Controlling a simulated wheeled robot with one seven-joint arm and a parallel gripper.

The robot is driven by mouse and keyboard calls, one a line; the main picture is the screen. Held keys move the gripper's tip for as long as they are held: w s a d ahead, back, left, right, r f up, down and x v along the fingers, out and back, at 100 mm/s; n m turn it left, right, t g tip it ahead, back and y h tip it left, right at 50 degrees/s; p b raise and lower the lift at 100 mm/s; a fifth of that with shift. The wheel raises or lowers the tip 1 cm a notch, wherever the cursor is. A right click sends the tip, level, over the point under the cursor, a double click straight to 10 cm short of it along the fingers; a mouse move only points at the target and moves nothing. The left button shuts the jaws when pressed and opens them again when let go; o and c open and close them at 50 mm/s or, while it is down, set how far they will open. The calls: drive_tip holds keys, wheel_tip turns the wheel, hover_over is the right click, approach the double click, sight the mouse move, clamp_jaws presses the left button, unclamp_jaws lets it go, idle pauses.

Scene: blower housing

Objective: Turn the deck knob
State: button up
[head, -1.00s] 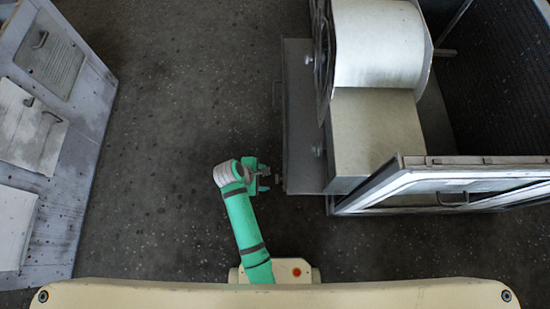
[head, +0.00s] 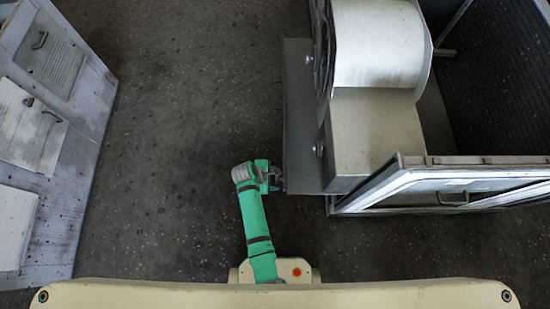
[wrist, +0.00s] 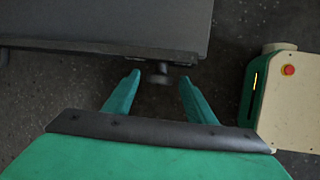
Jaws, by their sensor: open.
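The deck (head: 298,110) is a flat grey plate beside the blower housing in the head view. It also fills the upper left of the wrist view (wrist: 110,20). The deck knob (wrist: 160,77) is a small dark round knob on a short stem at the deck's near edge. My gripper (head: 277,179) is at the deck's lower left edge in the head view, where it largely hides the knob. In the wrist view my open green fingers (wrist: 160,82) stand on either side of the knob, with gaps visible on both sides.
The pale blower housing (head: 375,45) stands on the deck's right, above a metal box (head: 375,135). A framed panel with a handle (head: 453,198) is at the right. A grey cabinet (head: 90,95) stands far left. The floor between is clear.

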drive_tip(key=shift+c, duration=0.5)
drive_tip(key=c, duration=0.9)
drive_tip(key=shift+d, duration=0.1)
drive_tip(key=shift+c, duration=0.2)
drive_tip(key=shift+s+t, duration=0.15)
drive_tip(key=shift+t, duration=0.25)
drive_tip(key=shift+s+f+m+t+h, duration=0.3)
drive_tip(key=shift+m+t, duration=0.35)
drive_tip(key=shift+t, duration=1.6)
drive_tip(key=shift+s+f+m+t+h, duration=0.15)
drive_tip(key=shift+f+m+t+h, duration=0.45)
drive_tip(key=shift+t, duration=1.7)
drive_tip(key=shift+s+f+m+t+h, duration=0.2)
drive_tip(key=shift+m+t, duration=0.55)
drive_tip(key=shift+t, duration=1.5)
drive_tip(key=shift+m+t+h, duration=0.4)
drive_tip(key=shift+t+h, duration=0.1)
drive_tip(key=shift+t, duration=0.1)
